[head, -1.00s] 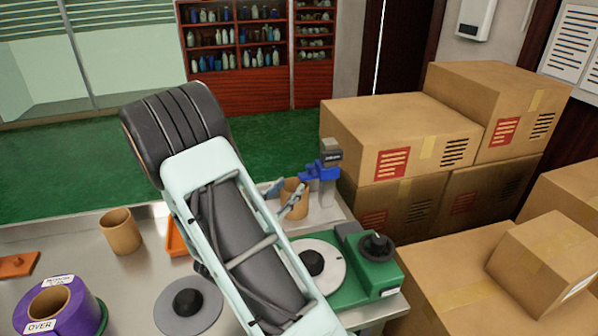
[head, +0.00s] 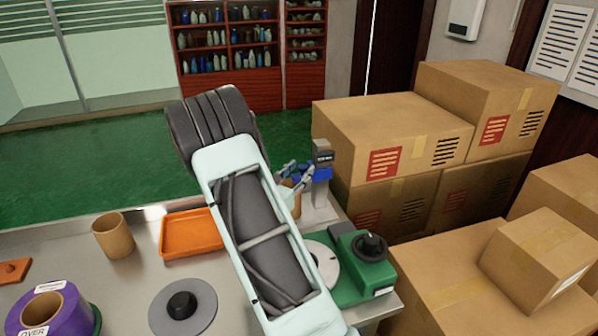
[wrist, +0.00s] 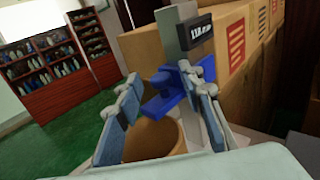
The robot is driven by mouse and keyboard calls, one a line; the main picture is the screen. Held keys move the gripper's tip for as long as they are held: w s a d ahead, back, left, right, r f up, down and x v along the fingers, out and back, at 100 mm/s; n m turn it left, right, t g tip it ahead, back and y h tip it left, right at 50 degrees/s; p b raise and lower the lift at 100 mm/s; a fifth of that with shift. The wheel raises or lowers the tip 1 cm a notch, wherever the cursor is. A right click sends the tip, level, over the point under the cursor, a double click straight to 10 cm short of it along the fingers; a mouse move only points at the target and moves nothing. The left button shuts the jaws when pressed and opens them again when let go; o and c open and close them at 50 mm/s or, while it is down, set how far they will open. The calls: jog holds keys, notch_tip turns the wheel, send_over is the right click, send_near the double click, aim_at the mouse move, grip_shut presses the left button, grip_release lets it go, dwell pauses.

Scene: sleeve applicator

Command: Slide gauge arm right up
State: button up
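The gauge is a grey upright post with a small dark display (wrist: 199,28) and a blue sliding arm (wrist: 166,85). In the head view the blue arm (head: 322,173) sits just below the display, at the table's back right. My gripper (head: 297,171) is beside the blue arm, to its left. In the wrist view my gripper (wrist: 163,108) is open, its two blue-padded fingers apart. Part of the blue arm shows between the fingers, and the right finger overlaps it; I cannot tell whether they touch. A brown cylinder (wrist: 155,140) is below the blue arm.
Stacked cardboard boxes (head: 395,140) stand close behind and right of the gauge. A green machine with a black knob (head: 370,247) is in front. An orange tray (head: 190,235), another brown cylinder (head: 113,237) and a purple roll (head: 45,310) are on the left of the table.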

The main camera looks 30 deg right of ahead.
grip_shut()
jog(key=shift+r, duration=0.1)
notch_tip(320, 180, up, 4)
jog(key=shift+f+p, duration=0.1)
jog(key=shift+p, duration=0.9)
grip_release()
jog(key=shift+f, duration=0.15)
jog(key=v, duration=0.8)
